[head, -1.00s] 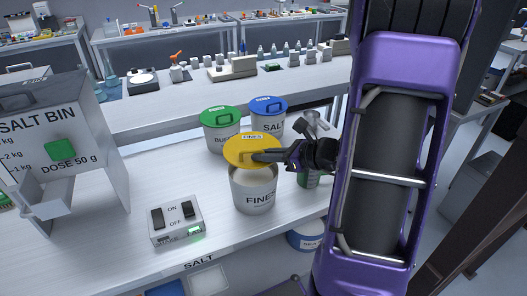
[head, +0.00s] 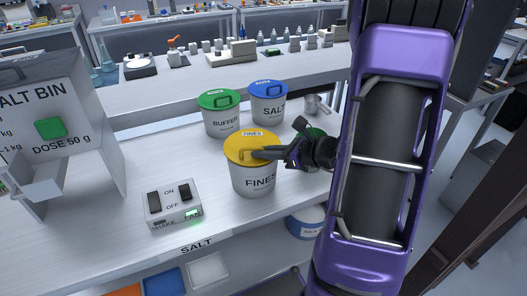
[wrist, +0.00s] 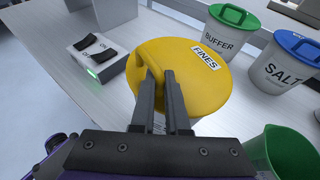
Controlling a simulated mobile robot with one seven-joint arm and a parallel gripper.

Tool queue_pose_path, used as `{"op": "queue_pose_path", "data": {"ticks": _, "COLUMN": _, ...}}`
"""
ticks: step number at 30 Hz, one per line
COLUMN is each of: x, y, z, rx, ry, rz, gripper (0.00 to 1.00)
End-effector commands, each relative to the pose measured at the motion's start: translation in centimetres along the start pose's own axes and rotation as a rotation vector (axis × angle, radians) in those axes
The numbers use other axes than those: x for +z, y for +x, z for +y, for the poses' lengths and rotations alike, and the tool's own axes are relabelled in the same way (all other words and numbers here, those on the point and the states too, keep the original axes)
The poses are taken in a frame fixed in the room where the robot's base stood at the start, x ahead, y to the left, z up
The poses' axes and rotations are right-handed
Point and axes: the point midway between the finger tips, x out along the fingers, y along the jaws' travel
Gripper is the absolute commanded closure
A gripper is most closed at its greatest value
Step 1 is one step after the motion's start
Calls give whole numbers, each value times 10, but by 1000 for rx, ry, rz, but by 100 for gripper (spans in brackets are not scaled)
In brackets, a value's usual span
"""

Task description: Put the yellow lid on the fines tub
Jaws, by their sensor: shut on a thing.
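The yellow lid (head: 245,149), labelled FINES, lies on top of the white fines tub (head: 254,180) and covers its mouth in the head view. The tub stands upright on the bench. My gripper (head: 272,154) is shut on the handle of the lid, coming from the right. In the wrist view the fingers (wrist: 160,88) close on the handle, and the yellow lid (wrist: 200,75) hides most of the tub. The lid looks level and seated, though its far rim is hard to judge.
A green-lidded buffer tub (head: 221,117) and a blue-lidded salt tub (head: 269,105) stand behind. A switch box (head: 173,205) is at front left, the salt bin (head: 60,120) farther left. A green beaker (wrist: 282,152) stands close on the right in the wrist view.

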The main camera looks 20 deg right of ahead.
Motion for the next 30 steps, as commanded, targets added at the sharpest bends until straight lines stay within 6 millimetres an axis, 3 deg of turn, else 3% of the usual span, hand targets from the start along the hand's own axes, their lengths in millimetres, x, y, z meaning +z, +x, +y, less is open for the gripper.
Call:
{"op": "queue_pose_path", "data": {"ticks": 18, "x": -11, "y": 5, "z": 0, "rx": 0, "ry": 0, "rz": 0, "gripper": 100}}
{"op": "queue_pose_path", "data": {"ticks": 19, "x": -11, "y": 5, "z": 0, "rx": 0, "ry": 0, "rz": 0, "gripper": 86}}
{"op": "queue_pose_path", "data": {"ticks": 24, "x": -10, "y": 4, "z": 0, "rx": 0, "ry": 0, "rz": 0, "gripper": 55}}
{"op": "queue_pose_path", "data": {"ticks": 30, "x": -10, "y": 4, "z": 0, "rx": 0, "ry": 0, "rz": 0, "gripper": 52}}
